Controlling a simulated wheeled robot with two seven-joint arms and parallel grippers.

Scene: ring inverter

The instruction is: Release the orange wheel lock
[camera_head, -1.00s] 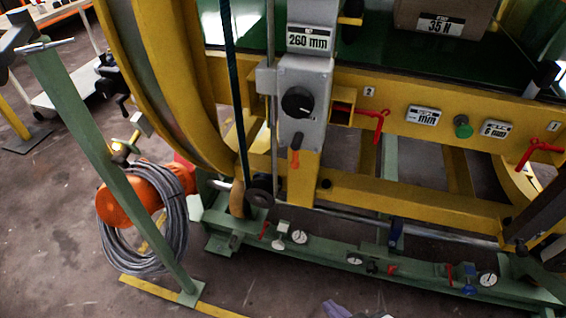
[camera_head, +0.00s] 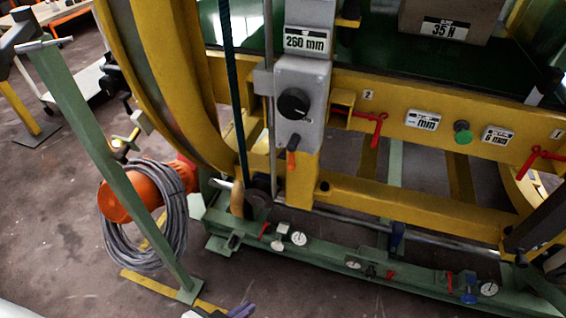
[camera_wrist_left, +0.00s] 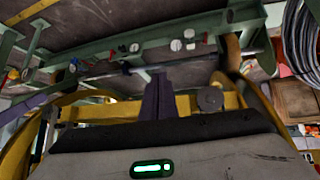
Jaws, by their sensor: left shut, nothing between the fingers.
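A small lever with an orange end (camera_head: 291,159) hangs below the black knob (camera_head: 293,103) on the grey box of the yellow ring frame; it is the orange part that best fits the wheel lock. My left gripper (camera_head: 238,312) barely shows at the bottom edge of the head view, low and in front of the frame, well apart from the lever. In the left wrist view its purple fingers (camera_wrist_left: 158,97) are together with nothing between them. I cannot make out the lever in that view. My right gripper is not in view.
A green post (camera_head: 110,165) with an orange reel and grey cable (camera_head: 150,210) stands at the left. A green base rail (camera_head: 330,255) with several gauges runs along the floor. Red handles (camera_head: 376,125) stick out from the yellow beam. The floor in front is mostly clear.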

